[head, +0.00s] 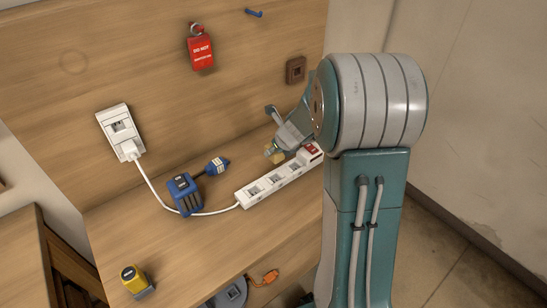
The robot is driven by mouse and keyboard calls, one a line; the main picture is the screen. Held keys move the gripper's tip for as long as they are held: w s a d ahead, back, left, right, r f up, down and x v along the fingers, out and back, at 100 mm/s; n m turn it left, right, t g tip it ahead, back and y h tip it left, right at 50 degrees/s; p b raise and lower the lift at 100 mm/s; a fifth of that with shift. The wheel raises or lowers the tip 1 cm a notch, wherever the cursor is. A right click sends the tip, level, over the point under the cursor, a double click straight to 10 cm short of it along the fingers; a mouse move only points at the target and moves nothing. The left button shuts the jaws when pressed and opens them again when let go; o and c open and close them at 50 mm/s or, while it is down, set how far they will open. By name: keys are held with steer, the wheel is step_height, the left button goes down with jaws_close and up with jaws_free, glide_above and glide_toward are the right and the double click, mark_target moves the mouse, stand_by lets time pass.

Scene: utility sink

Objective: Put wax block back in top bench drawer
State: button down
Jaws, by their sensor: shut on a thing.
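My gripper (274,150) is in the upper middle of the head view, over the back of the wooden bench (225,222). It is shut on a small yellowish block, the wax block (277,157), just behind the power strip. Much of my gripper is small in view, and my own arm covers the area to its right. I cannot tell if the block touches the bench top. The top bench drawer cannot be clearly made out; the bench front is at the bottom edge, partly cut off and partly behind my arm.
A white power strip (268,185) lies in front of my gripper, its cord running to a wall outlet (120,129). A blue device (185,194) and a yellow-black object (135,281) stand on the bench. A red tag (201,52) hangs on the back panel.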

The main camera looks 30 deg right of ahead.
mark_target(274, 157)
steer(key=shift+x, duration=0.75)
steer(key=shift+w+f, duration=0.1)
steer(key=shift+f, duration=1.35)
steer(key=shift+f, duration=0.1)
steer(key=shift+c, duration=0.7)
jaws_free()
